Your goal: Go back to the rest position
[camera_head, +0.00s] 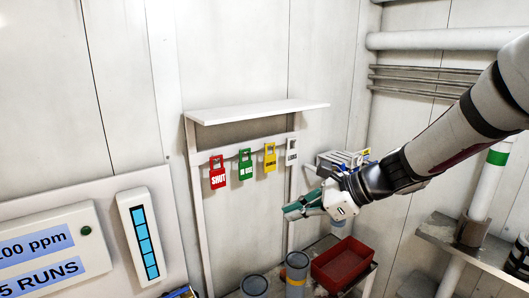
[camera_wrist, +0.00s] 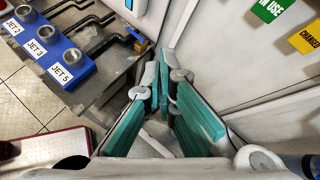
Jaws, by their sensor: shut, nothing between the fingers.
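My gripper (camera_head: 303,204) is at the end of my arm, which reaches in from the right in the head view. Its green-padded fingers point left, in front of the tag rack. In the wrist view the fingers of my gripper (camera_wrist: 165,75) come together at their tips, and nothing shows between them.
Red (camera_head: 217,172), green (camera_head: 245,164), yellow (camera_head: 270,157) and white (camera_head: 292,151) tags hang under a white shelf (camera_head: 258,110). A red bin (camera_head: 343,264) and grey cylinders (camera_head: 297,274) stand below my gripper. A blue jet block (camera_wrist: 50,50) shows in the wrist view.

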